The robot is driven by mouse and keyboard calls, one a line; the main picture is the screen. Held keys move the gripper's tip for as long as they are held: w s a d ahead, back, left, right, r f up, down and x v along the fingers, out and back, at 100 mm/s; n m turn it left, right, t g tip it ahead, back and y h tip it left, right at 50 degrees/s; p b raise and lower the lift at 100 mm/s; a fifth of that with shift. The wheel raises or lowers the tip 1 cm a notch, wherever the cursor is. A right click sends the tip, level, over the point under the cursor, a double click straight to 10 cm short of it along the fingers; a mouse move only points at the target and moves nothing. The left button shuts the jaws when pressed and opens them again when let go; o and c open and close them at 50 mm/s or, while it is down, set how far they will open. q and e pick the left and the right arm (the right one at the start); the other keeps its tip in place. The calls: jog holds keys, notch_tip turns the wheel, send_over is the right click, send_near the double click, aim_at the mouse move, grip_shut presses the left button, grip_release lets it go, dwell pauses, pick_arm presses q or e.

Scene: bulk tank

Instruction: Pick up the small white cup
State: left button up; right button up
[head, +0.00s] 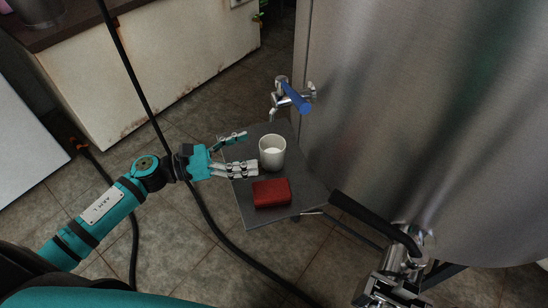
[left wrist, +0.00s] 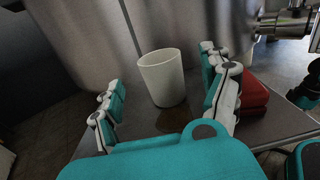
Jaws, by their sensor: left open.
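The small white cup (head: 272,152) stands upright on a small grey shelf (head: 256,214) beside the tank, with something pale inside it. In the left wrist view the cup (left wrist: 163,77) is ahead of my left gripper, between the lines of its two fingers. My left gripper (head: 241,152) is open and empty, just left of the cup in the head view. In the left wrist view its fingers (left wrist: 166,92) are spread wide. I cannot tell whether any fingertip touches the cup. My right gripper is not in view.
A red block-like object (head: 271,193) lies on the shelf close to the cup. A tap with a blue handle (head: 293,97) sticks out of the steel tank (head: 420,110) above the shelf. A black hose (head: 210,222) runs across the tiled floor. A brown wet patch (left wrist: 174,119) lies by the cup.

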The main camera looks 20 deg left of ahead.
aim_at(275, 149)
pick_arm(q)
notch_tip(275, 149, down, 2)
jog(key=shift+f, duration=0.1)
jog(key=shift+x, duration=1.1)
jog(key=shift+p+x, duration=0.4)
jog(key=shift+x, duration=2.35)
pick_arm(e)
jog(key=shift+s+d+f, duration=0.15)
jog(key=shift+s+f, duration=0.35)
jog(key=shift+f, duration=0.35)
pick_arm(q)
jog(key=shift+a, duration=0.1)
jog(key=c, duration=1.1)
jog(key=shift+c, duration=1)
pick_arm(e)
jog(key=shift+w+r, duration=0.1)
pick_arm(q)
jog(key=shift+r, duration=0.4)
